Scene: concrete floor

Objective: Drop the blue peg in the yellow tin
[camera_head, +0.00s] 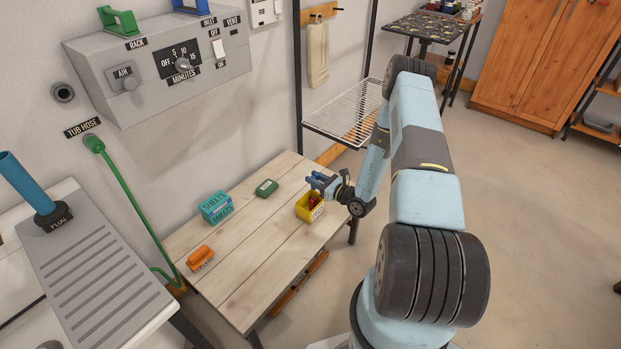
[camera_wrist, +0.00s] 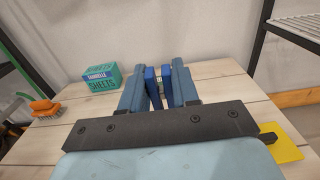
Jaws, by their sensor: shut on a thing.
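The blue peg (camera_head: 319,181) is between the fingers of my gripper (camera_head: 324,184), held above the wooden table. In the wrist view its two bright blue legs (camera_wrist: 152,86) show between the darker blue fingers (camera_wrist: 158,84). The yellow tin (camera_head: 303,212) stands near the table's right edge, with something red inside and a label on its front. In the head view the gripper is just above and slightly right of the tin. In the wrist view part of the yellow tin (camera_wrist: 287,142) shows at the lower right, beside the gripper and partly hidden by it.
A teal sheets box (camera_head: 216,207), a small green item (camera_head: 266,188) and an orange brush (camera_head: 200,258) lie on the wooden table (camera_head: 255,255). A wire rack (camera_head: 345,120) stands behind the table. The table's middle is clear.

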